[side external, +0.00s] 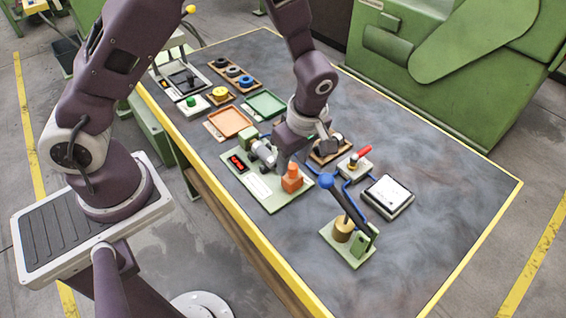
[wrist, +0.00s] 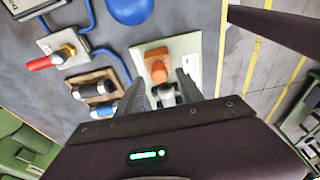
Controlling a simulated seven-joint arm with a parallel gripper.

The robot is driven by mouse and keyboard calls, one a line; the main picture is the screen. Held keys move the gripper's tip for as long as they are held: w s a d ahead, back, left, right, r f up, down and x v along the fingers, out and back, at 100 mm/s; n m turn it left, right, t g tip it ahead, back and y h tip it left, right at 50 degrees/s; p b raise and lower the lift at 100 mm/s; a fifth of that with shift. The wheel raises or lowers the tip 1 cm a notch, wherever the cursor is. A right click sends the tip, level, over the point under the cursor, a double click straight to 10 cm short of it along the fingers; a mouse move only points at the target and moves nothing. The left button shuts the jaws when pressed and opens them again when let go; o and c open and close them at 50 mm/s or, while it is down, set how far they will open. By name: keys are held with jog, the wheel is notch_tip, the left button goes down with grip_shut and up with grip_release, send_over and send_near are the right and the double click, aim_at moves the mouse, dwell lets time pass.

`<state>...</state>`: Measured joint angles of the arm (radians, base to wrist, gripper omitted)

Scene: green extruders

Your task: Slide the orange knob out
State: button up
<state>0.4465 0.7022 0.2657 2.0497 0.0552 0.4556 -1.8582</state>
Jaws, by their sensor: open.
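The orange knob (side external: 292,180) stands on an orange block at the right end of a pale green base plate (side external: 270,204) on the table. In the wrist view the orange knob (wrist: 158,69) lies just beyond the fingertips, and the green plate (wrist: 186,45) is around it. My gripper (wrist: 162,83) is open, with its two dark fingers apart and pointing toward the knob. Nothing orange is between the fingers. A grey cylindrical part (wrist: 167,95) shows between them, nearer the palm. In the side view the fingertips are hard to make out.
A blue-knobbed lever (side external: 341,197) stands to the right of the plate. A red-handled valve (side external: 355,162) and a white scale-like box (side external: 387,196) lie behind it. Orange (side external: 228,121) and green (side external: 265,103) trays are at the left. The table's right end is clear.

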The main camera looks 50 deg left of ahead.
aim_at(293, 166)
jog(key=shift+r, duration=2.65)
jog(key=shift+r, duration=0.2)
jog(key=s+a+r+m+t+h, duration=0.1)
jog(key=s+r+m, duration=0.2)
jog(key=r, duration=0.3)
jog(key=s+a+r+m+t+h, duration=0.1)
jog(key=s+r+m, duration=0.1)
jog(key=r+m, duration=0.3)
jog(key=s+a+r+m+t, duration=0.1)
jog(key=s+r+m, duration=0.3)
jog(key=s+m, duration=0.1)
jog(key=s+a+r+m+t, duration=0.1)
jog(key=s+r+m, duration=0.3)
jog(key=s, duration=0.4)
jog(key=shift+s+m+t, duration=0.2)
jog(key=shift+m+t, duration=0.3)
jog(key=shift+t, duration=0.3)
